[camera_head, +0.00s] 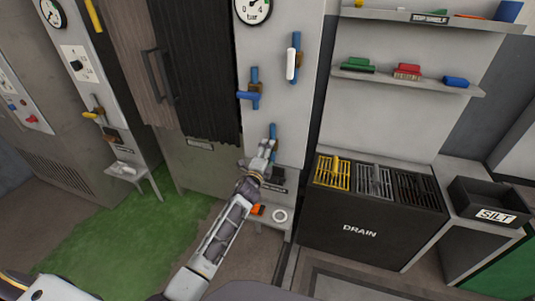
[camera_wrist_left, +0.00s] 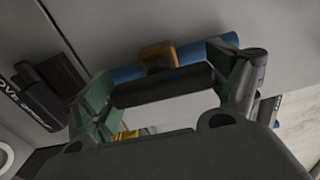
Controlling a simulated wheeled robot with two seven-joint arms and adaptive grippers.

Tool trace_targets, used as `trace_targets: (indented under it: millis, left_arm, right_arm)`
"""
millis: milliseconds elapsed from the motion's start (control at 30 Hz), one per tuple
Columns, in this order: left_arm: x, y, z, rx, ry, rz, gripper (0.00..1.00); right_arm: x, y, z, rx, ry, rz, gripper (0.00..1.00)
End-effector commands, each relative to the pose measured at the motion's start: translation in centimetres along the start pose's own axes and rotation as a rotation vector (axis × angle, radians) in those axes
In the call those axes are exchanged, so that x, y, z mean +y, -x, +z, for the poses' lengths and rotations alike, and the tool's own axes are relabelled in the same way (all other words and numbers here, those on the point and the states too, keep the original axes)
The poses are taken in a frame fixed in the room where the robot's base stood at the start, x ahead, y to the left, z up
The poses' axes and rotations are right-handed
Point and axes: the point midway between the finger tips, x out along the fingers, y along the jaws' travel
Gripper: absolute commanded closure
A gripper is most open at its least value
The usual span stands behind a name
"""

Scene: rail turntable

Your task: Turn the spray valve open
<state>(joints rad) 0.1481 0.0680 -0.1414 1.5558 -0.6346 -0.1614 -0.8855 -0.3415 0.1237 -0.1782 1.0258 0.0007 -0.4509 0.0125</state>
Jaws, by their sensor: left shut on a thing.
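My left gripper (camera_head: 262,158) is at the lowest valve on the grey panel. In the left wrist view its green-padded fingers (camera_wrist_left: 168,84) are shut on the ends of a black valve handle (camera_wrist_left: 160,88). The handle lies across in front of a brass valve body (camera_wrist_left: 158,57) on a blue pipe (camera_wrist_left: 190,54). In the head view the gripper hides most of this valve; the top of its blue pipe (camera_head: 273,131) shows. Two other valves are higher up, one with a blue handle (camera_head: 247,95) and one with a white handle (camera_head: 291,64). My right gripper is not in view.
A pressure gauge (camera_head: 253,8) is at the panel top. A small shelf (camera_head: 268,225) with a white ring sits below the gripper. A black drain unit (camera_head: 360,232) stands to the right, with a silt bin (camera_head: 495,214) beside it. A dark curtain (camera_head: 195,80) hangs left.

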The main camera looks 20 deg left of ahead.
Motion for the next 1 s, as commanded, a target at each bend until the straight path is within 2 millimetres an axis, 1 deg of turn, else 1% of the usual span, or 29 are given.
trace_targets:
  millis: [67,167,567,600,667,833,1000]
  left_arm:
    - [0.1,0.0,0.0,-0.001,0.022,0.003,0.35]
    - [0.2,0.0,0.1,-0.001,0.039,0.003,0.35]
    - [0.2,0.0,0.1,-0.002,0.050,0.004,0.35]
    - [0.2,0.0,0.1,-0.002,0.050,0.004,0.07]
    - [0.2,0.0,0.1,-0.001,0.049,0.003,0.00]
    - [0.1,0.0,0.0,-0.001,0.047,0.002,0.00]
    - [0.1,0.0,0.0,-0.001,0.046,0.001,0.00]
  right_arm:
    - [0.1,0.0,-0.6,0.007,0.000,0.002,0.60]
    - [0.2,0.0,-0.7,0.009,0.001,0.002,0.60]
    - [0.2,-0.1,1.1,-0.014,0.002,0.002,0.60]
    - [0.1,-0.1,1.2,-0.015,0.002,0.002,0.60]
    - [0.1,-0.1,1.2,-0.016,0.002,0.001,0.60]
    - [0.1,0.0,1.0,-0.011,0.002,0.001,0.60]
    - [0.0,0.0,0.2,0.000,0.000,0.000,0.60]
